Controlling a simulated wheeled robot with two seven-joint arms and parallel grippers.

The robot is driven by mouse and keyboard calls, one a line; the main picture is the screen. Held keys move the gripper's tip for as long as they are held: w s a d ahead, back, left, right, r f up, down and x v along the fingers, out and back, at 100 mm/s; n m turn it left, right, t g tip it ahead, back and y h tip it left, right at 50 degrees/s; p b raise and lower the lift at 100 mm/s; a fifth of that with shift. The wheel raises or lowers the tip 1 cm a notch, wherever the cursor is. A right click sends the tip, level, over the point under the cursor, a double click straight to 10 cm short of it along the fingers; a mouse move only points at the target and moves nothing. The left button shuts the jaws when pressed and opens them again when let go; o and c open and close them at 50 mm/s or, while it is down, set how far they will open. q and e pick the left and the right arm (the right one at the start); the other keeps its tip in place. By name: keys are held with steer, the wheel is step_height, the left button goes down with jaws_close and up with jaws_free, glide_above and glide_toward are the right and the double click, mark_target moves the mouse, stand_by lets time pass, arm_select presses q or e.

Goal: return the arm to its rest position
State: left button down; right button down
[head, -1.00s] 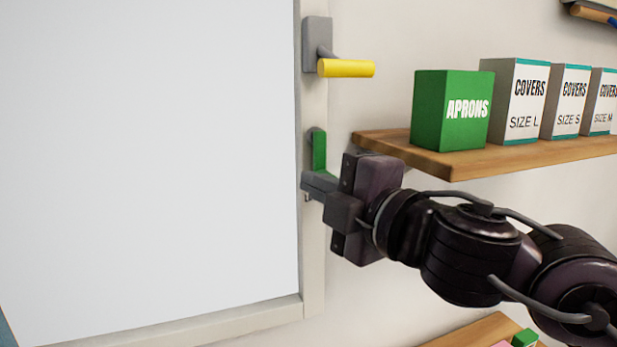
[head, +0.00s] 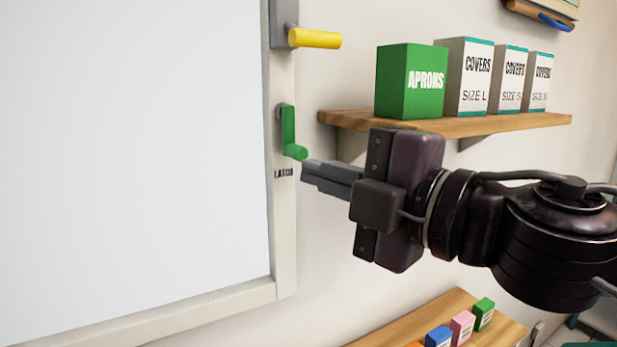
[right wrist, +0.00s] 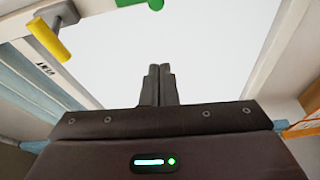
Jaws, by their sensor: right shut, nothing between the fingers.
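My right gripper (head: 312,176) is shut and empty in the head view, just right of and a little below the green latch handle (head: 290,135) on the frame of a large white panel (head: 130,150). A small gap shows between the fingertips and the green handle. In the right wrist view the two fingers (right wrist: 158,75) lie together with nothing between them. My left gripper is not in view.
A yellow handle (head: 315,39) sticks out above the green one. A wooden shelf (head: 500,124) holds a green aprons box (head: 411,82) and several covers boxes, behind and above my right arm. A lower shelf (head: 400,330) carries small coloured boxes.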

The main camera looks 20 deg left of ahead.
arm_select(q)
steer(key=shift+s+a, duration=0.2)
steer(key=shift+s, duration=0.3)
